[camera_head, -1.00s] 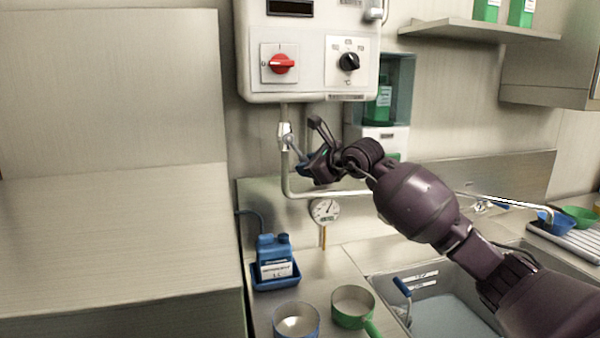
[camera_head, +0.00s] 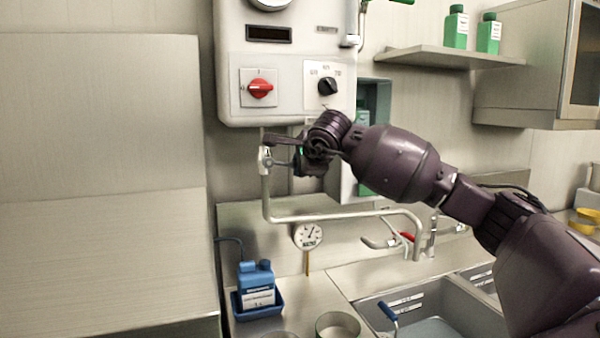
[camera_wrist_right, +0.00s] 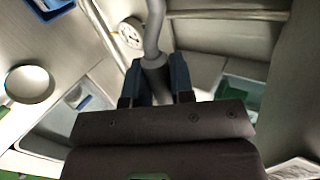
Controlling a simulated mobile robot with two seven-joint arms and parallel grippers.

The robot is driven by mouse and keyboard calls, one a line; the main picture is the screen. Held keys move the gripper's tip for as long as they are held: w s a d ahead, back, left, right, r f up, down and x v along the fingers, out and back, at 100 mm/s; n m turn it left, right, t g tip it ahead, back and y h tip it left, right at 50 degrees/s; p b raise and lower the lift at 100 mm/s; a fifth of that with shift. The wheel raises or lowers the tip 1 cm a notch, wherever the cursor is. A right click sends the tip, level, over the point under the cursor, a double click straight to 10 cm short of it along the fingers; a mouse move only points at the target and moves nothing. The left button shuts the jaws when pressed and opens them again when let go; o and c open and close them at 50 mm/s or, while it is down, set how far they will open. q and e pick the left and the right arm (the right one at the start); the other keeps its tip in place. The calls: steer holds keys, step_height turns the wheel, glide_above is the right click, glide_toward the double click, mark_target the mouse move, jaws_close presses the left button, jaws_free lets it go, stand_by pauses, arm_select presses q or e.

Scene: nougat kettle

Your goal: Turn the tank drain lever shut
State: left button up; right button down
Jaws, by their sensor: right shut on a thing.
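The drain lever (camera_head: 281,163) is a grey rod on the valve (camera_head: 265,160) of the pale pipe below the white control box. It points right from the valve, close to level. My right gripper (camera_head: 296,160) is at the lever's outer end, and its fingers are partly hidden by the wrist. In the right wrist view the blue fingers of my right gripper (camera_wrist_right: 158,85) are on either side of the grey rod's thicker end (camera_wrist_right: 155,65), closed on it. My left gripper is not in view.
The white control box (camera_head: 285,105) with a red knob (camera_head: 260,88) and a black knob (camera_head: 328,86) hangs just above my gripper. The pipe (camera_head: 330,216) runs right below my arm. A dial gauge (camera_head: 308,235) and blue bottles (camera_head: 256,285) are below. A sink (camera_head: 440,300) lies lower right.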

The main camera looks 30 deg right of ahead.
steer(key=shift+r+n+h, duration=0.4)
steer(key=shift+r, duration=0.05)
stand_by(0.3)
steer(key=c, duration=1)
jaws_free()
steer(key=b+v, duration=0.1)
steer(key=v, duration=1)
